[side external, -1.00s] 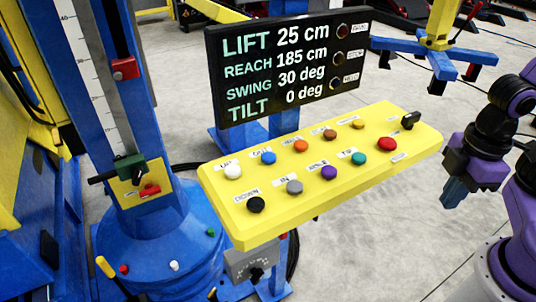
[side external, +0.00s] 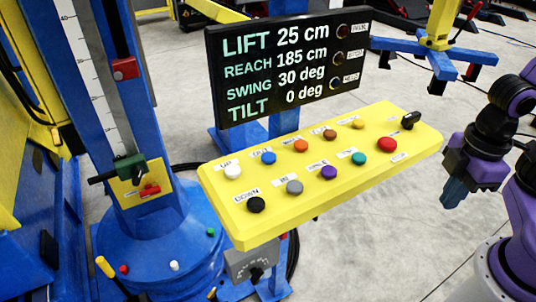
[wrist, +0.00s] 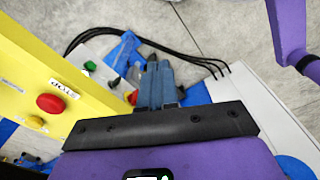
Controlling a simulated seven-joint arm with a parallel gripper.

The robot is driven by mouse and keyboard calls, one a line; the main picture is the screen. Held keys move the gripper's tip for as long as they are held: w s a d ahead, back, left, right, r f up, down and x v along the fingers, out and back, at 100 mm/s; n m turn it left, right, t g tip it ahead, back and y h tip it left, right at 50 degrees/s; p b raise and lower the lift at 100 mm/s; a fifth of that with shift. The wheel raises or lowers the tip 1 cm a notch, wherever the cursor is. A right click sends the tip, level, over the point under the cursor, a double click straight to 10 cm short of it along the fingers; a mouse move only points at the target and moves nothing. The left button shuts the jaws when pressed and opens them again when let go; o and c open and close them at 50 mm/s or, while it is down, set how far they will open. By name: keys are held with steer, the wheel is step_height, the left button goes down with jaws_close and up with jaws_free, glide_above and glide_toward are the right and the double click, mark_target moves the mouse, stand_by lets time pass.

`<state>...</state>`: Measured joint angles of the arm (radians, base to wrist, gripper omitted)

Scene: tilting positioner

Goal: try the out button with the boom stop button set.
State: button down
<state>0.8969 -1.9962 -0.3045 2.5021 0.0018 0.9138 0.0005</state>
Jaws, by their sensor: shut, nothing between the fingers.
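The yellow button panel (side external: 300,208) stands in the middle of the side view. A blue button (side external: 268,158) is second from left in its back row, and its small label seems to read OUT. The red button also shows in the wrist view (wrist: 50,103). My gripper (side external: 452,194) is shut and empty, right of the panel and clear of it. Its fingers (wrist: 157,82) point away from the buttons.
A black display (side external: 290,68) behind the panel reads lift 25 cm, reach 185 cm, swing 30 deg, tilt 0 deg; its three lamps look dark. A black knob (side external: 408,121) stands at the panel's back right corner. A blue column (side external: 105,80) is at left.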

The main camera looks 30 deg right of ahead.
mark_target(272, 158)
steer(key=shift+w, duration=0.1)
stand_by(0.3)
steer(key=w+a+r+t, duration=0.1)
steer(key=w+a, duration=0.2)
steer(key=w, duration=0.2)
steer(key=w+a+r+t, duration=0.1)
steer(key=w+a, duration=0.2)
steer(key=w, duration=0.2)
steer(key=w+a+r+m+t, duration=0.1)
steer(key=w+a+t, duration=0.1)
steer(key=w+a, duration=0.2)
steer(key=shift+w+r+y, duration=0.2)
steer(key=shift+w+y, duration=0.1)
steer(key=shift+w, duration=0.8)
steer(key=w+a+r+t+y, duration=0.1)
steer(key=w+a+r+t, duration=0.3)
steer(key=w+a, duration=0.7)
steer(key=shift+w+r+t, duration=0.35)
steer(key=shift+r+t, duration=0.05)
steer(key=shift+r, duration=0.75)
steer(key=shift+a+f, duration=0.1)
steer(key=shift+f, duration=4.35)
steer(key=shift+f, duration=0.15)
steer(key=shift+f, duration=0.25)
steer(key=shift+f, duration=0.45)
